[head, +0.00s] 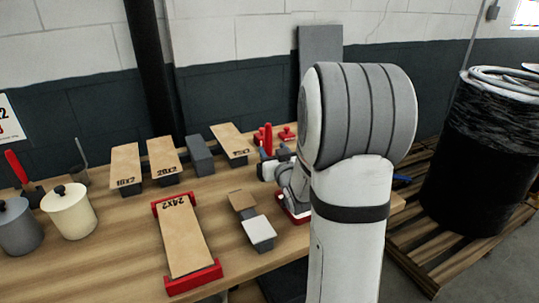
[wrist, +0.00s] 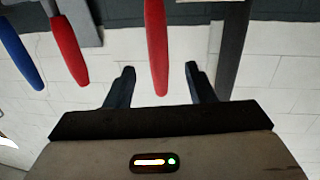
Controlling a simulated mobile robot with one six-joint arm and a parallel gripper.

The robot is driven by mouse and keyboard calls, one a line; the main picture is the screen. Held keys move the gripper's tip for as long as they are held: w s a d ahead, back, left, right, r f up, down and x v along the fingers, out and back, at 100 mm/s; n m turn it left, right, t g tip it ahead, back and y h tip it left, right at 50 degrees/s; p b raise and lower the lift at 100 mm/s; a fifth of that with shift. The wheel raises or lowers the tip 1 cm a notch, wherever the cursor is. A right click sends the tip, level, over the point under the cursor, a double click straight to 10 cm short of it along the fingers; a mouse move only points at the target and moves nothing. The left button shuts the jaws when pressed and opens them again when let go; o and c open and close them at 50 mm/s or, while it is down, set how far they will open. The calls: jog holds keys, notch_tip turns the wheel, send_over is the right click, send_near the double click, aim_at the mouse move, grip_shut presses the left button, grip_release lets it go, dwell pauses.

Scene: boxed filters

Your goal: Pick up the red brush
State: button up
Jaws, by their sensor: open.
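In the wrist view, a red handle (wrist: 157,45) stands between the two fingers of my gripper (wrist: 159,72), with a gap on each side. A second red handle (wrist: 68,50) is left of the fingers. The handles' far ends are cut off, so I cannot tell which belongs to the red brush. My gripper is open and empty. In the head view, my gripper (head: 272,168) is partly hidden by my arm, close to small red items (head: 266,137) on the bench. Another red-handled tool (head: 17,167) stands at the far left.
In the wrist view, a blue handle (wrist: 20,50) is at the left and a dark handle (wrist: 233,45) is just right of the fingers. A black barrel (head: 470,170) stands right.

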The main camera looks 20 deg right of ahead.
aim_at(270, 144)
jog(key=w, duration=0.2)
jog(key=w+p, duration=0.1)
jog(key=w, duration=0.2)
jog(key=w+d, duration=0.1)
jog(key=w, duration=0.1)
jog(key=shift+w+d+f, duration=0.1)
jog(key=shift+w, duration=0.3)
grip_shut()
